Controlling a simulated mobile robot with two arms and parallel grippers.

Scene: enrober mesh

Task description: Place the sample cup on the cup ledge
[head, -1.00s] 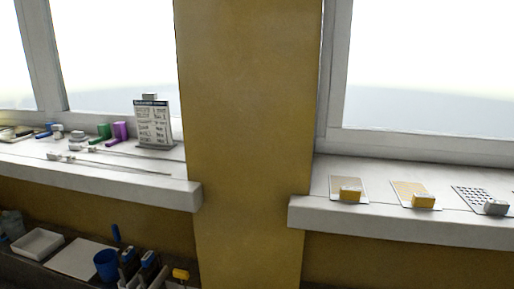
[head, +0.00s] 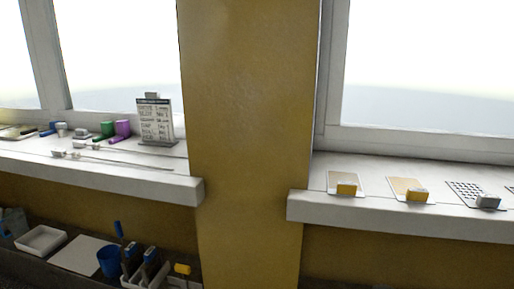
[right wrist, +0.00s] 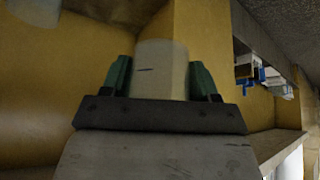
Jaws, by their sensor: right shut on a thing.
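In the right wrist view my right gripper (right wrist: 160,80) has its two green fingers shut on a pale, whitish cup (right wrist: 161,55) with a small dark mark on its side. I take this to be the sample cup; its far end and contents are hidden. Neither gripper shows in the head view. The left windowsill (head: 120,176) and the right windowsill (head: 400,216) stand on either side of a yellow pillar. I cannot tell which surface is the cup ledge.
Mesh plates (head: 467,192) with small blocks lie on the right sill. The yellow pillar (head: 245,130) juts between. Below left are a white tray (head: 40,240) and blue cup (head: 108,262).

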